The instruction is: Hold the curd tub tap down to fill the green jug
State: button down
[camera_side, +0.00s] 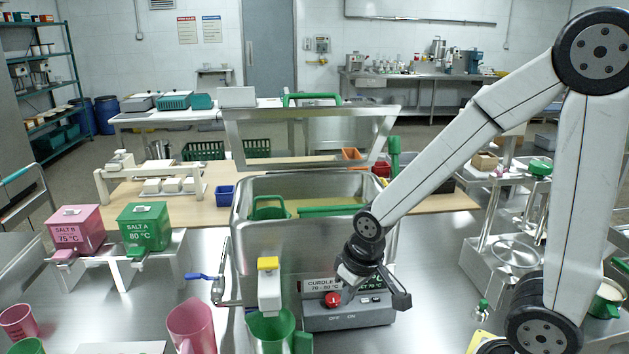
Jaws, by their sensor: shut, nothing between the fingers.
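The curd tub (315,227) is a large steel vat with its lid raised, in the middle of the side view. Its tap (269,287) is a pale block with a yellow top (268,263) on the vat's front. The green jug (270,331) stands directly under the tap, its mouth around the tap's lower end. Whether anything flows is hidden. My gripper (343,290) is shut and empty, pointing down to the right of the tap, close to the red knob (333,299) on the grey control box. I cannot tell whether it touches the knob.
The control box (348,315) sits at the vat's front right. A pink jug (191,324) stands left of the green jug. A blue-handled valve (217,287) juts from the vat's left. Pink (75,227) and green (144,226) salt dispensers stand further left.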

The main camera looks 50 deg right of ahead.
jog(key=w+a+r+m+g, duration=0.1)
jog(key=w+r+m, duration=0.6)
jog(key=w+m, duration=0.35)
notch_tip(320, 180, up, 10)
jog(key=m+g, duration=0.2)
jog(key=m, duration=1.3)
send_over(268, 261)
jog(key=shift+f, duration=0.15)
notch_tip(268, 261, down, 14)
jog(key=shift+r, duration=0.1)
